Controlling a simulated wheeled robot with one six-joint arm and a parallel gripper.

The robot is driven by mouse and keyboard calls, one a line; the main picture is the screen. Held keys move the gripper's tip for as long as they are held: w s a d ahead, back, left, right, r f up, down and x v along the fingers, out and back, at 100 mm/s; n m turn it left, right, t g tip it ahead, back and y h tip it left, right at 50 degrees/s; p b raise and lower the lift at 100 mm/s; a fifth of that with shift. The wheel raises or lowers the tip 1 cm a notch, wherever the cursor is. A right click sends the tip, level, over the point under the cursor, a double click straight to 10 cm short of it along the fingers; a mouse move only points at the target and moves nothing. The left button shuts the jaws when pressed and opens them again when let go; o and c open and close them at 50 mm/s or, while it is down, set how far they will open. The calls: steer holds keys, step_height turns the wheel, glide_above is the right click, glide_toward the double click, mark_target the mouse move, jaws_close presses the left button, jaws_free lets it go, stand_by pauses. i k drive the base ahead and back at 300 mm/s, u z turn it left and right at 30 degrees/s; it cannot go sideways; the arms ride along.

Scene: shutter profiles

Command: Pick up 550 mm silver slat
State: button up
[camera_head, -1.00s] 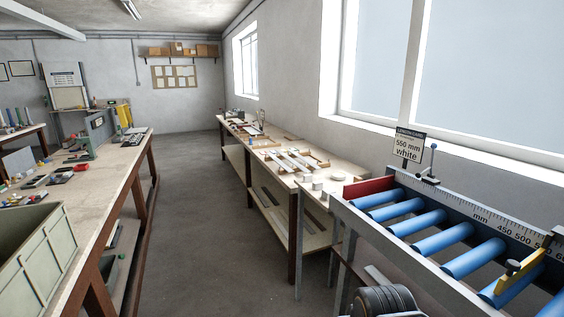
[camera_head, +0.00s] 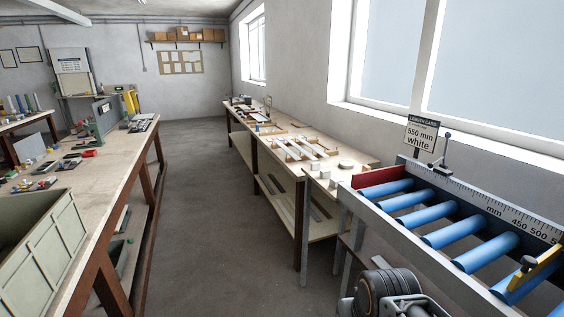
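Several long pale slats (camera_head: 312,146) lie in wooden holders on top of the right workbench (camera_head: 345,160). They are too small in the picture to tell their lengths or which one is silver. Darker grey strips (camera_head: 320,212) lie on that bench's lower shelf. A dark round part with a grey bracket, which looks like part of my arm, shows at the bottom edge, in front of the roller stand (camera_head: 402,233).
The roller stand at right has blue rollers, a ruler, a yellow stop (camera_head: 534,268) and a sign (camera_head: 421,136) reading "550 mm white". A cluttered bench (camera_head: 90,190) and green-grey crate (camera_head: 38,250) stand at left. The aisle floor (camera_head: 205,215) between is clear.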

mark_target(300, 149)
steer(key=u, duration=0.6)
steer(key=i, duration=1.6)
steer(key=u, duration=0.35)
steer(key=i, duration=2.25)
steer(key=z, duration=1.3)
steer(key=i, duration=1.1)
steer(key=z, duration=0.55)
